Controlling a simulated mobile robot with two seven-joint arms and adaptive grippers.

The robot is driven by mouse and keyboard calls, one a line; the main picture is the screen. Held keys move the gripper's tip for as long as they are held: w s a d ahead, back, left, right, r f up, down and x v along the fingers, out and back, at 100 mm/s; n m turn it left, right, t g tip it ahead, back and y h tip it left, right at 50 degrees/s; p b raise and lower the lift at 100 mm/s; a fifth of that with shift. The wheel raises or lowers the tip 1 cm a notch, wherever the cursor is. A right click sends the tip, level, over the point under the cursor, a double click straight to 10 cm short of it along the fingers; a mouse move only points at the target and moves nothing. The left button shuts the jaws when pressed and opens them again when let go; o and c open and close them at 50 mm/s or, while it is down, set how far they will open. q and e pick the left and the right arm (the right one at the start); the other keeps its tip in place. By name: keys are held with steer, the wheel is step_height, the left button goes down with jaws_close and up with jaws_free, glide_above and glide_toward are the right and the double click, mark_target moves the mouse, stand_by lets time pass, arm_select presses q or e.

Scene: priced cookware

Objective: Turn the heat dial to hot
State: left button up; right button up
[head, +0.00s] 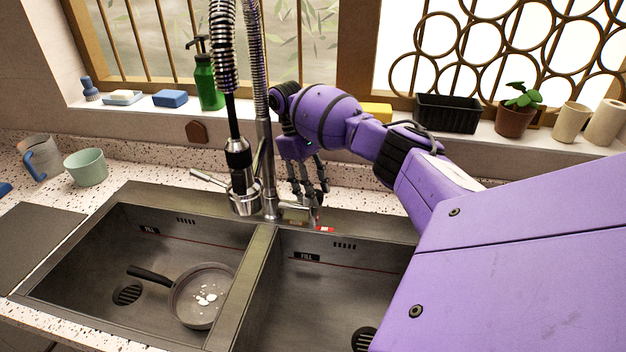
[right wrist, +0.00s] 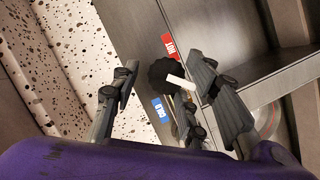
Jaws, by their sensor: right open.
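The heat dial (right wrist: 160,72) is a round black knob with a white pointer (right wrist: 180,82). It sits on the metal sink ledge between a red HOT label (right wrist: 170,43) and a blue COLD label (right wrist: 161,109). The pointer points to the right in the right wrist view, at neither label. My right gripper (head: 310,194) is open above the ledge by the tap base. In the right wrist view its fingers (right wrist: 163,68) stand on either side of the dial; contact is not clear. In the head view the fingers largely hide the dial, and the red label (head: 325,229) shows beside them.
The tall spring-neck tap (head: 266,150) stands just left of my right gripper. A frying pan (head: 197,318) lies in the left basin; the right basin (head: 290,300) looks empty where visible. A green bottle (head: 207,82) and a potted plant (head: 515,118) stand on the windowsill.

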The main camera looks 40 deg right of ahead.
steer(key=v, duration=1.2)
steer(key=shift+s+d, duration=0.1)
